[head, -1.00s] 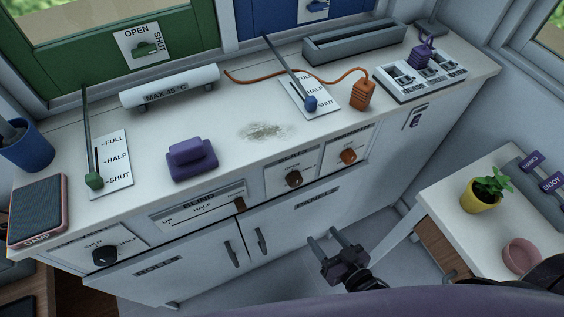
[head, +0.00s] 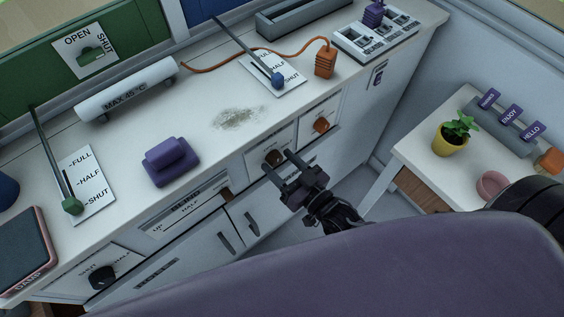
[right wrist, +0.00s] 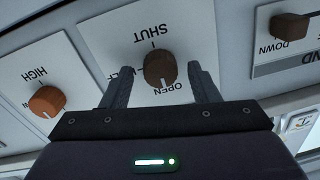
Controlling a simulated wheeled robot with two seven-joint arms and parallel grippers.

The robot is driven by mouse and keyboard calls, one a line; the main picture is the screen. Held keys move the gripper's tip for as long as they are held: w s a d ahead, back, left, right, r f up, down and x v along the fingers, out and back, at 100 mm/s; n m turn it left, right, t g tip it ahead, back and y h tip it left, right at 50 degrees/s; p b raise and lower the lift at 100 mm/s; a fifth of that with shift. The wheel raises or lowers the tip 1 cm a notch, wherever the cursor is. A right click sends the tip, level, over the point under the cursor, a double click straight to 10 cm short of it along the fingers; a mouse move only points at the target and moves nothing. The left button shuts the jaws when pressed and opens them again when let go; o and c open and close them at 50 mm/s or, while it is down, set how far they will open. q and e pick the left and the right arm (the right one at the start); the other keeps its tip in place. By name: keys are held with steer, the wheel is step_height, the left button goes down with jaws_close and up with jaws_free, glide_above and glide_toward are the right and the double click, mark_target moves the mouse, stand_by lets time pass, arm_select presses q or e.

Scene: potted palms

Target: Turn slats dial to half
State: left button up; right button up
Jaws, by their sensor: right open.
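The slats dial (head: 273,157) is a brown round knob on a white plate on the cabinet front. In the right wrist view the knob (right wrist: 160,66) appears upside down among the words SHUT, OPEN and a partly hidden HALF. A pale mark on the knob seems to be on the OPEN side, but it is small. My right gripper (head: 279,161) is open, its two fingers on either side of the knob; I cannot tell whether they touch it. It also shows in the right wrist view (right wrist: 158,70). My left gripper is not in view.
An orange knob (head: 321,125) marked HIGH (right wrist: 47,101) sits beside the dial. On the other side is the blind slider (right wrist: 290,27). A black dial (head: 102,277) is at the lower left. The side table (head: 410,150) with a plant (head: 452,137) stands right.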

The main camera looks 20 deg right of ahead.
steer(key=c, duration=0.9)
steer(key=shift+c, duration=0.4)
steer(key=m+p, duration=0.3)
steer(key=shift+r, duration=0.15)
steer(key=m+p, duration=0.3)
steer(key=m, duration=0.1)
steer(key=shift+m, duration=0.3)
steer(key=m+p, duration=0.3)
steer(key=m, duration=0.3)
steer(key=shift+m+t+p, duration=0.3)
steer(key=shift+t+p, duration=0.05)
steer(key=shift+t, duration=0.05)
steer(key=shift+f+m+h+p, duration=0.15)
steer(key=shift+m+p, duration=0.3)
steer(key=shift+m, duration=0.6)
steer(key=shift+f+m+h+p, duration=0.15)
steer(key=shift+m+p, duration=0.3)
steer(key=shift+m, duration=0.6)
